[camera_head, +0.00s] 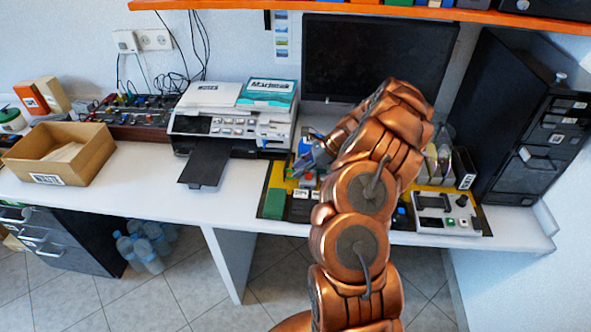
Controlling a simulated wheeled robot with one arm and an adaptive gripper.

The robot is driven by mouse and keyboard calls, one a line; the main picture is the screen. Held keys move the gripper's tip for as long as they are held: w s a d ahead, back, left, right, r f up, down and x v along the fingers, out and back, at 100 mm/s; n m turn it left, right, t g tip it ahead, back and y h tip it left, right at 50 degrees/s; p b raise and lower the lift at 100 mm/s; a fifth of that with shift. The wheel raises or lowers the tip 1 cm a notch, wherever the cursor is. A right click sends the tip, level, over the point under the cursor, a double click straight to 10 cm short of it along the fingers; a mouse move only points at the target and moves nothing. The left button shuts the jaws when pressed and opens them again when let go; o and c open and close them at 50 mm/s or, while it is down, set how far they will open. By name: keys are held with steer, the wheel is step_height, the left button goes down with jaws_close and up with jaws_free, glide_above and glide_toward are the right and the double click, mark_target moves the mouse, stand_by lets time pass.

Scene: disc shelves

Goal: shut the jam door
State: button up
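A white and grey printer (232,127) stands on the white desk, left of my arm. A dark flat flap (207,164) sticks out from its front left, lowered over the desk. I cannot tell whether this flap is the jam door or a paper tray, and no other open door shows clearly. My copper arm rises through the middle of the view and bends left. My gripper (312,154) is near the printer's right side, apart from the flap. It is small and partly hidden by the arm, so its fingers are unclear.
A black monitor (375,57) stands behind my arm. A board with coloured parts (275,203) lies right of the printer. A cardboard box (62,152) is at left, a dark cabinet (520,120) at right. Clear desk (140,190) lies left of the flap.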

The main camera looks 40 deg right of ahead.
steer(key=shift+x, duration=1.05)
jaws_close()
